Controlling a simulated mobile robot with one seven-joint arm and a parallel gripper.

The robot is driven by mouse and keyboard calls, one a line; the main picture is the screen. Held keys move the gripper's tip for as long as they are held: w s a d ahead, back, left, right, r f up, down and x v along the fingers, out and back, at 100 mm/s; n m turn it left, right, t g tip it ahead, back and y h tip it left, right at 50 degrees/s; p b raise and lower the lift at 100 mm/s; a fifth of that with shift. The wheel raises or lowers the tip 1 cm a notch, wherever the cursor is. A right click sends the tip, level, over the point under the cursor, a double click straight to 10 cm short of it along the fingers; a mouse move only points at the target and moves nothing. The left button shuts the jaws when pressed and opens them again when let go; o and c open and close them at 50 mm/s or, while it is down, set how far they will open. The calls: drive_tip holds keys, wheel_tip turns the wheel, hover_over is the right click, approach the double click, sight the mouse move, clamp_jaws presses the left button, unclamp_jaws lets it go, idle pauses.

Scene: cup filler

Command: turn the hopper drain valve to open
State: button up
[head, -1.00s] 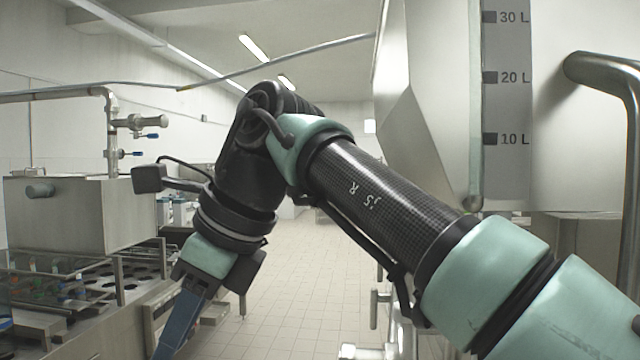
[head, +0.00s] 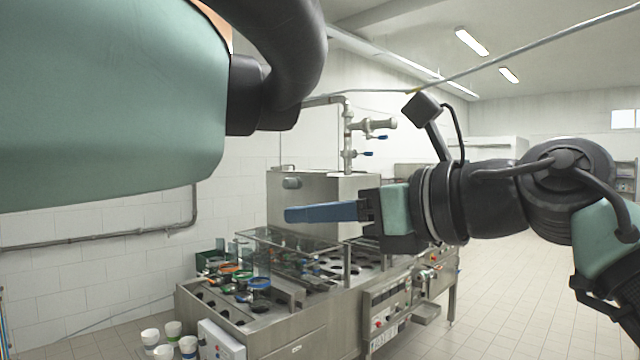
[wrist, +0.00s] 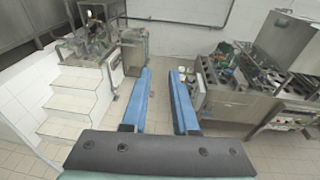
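A steel box-shaped hopper (head: 300,200) stands on the back of the cup filler machine (head: 290,325). Behind it, a vertical pipe carries an upper blue-handled valve (head: 378,125) and a lower blue-handled valve (head: 366,154). I cannot tell which valve, if any of these, is the hopper drain. My gripper (head: 288,214) points left and appears in front of the hopper in the head view. In the wrist view its two blue fingers (wrist: 161,70) are apart with nothing between them. The hopper also shows at the right of the wrist view (wrist: 283,38).
Several cups (head: 164,352) stand at the lower left, by a grey control box (head: 220,341). A control panel (head: 388,306) is on the machine's front. White steps (wrist: 70,100) are at the left of the wrist view. Tiled floor (head: 500,290) is open at the right.

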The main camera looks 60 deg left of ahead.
drive_tip(key=shift+s+r+m+g+y, duration=0.2)
drive_tip(key=shift+r+y, duration=0.25)
drive_tip(key=shift+r, duration=0.35)
drive_tip(key=shift+s+r+m+g+y, duration=0.1)
drive_tip(key=shift+s+r+g+y, duration=0.1)
drive_tip(key=shift+r+y, duration=0.45)
drive_tip(key=shift+r, duration=0.1)
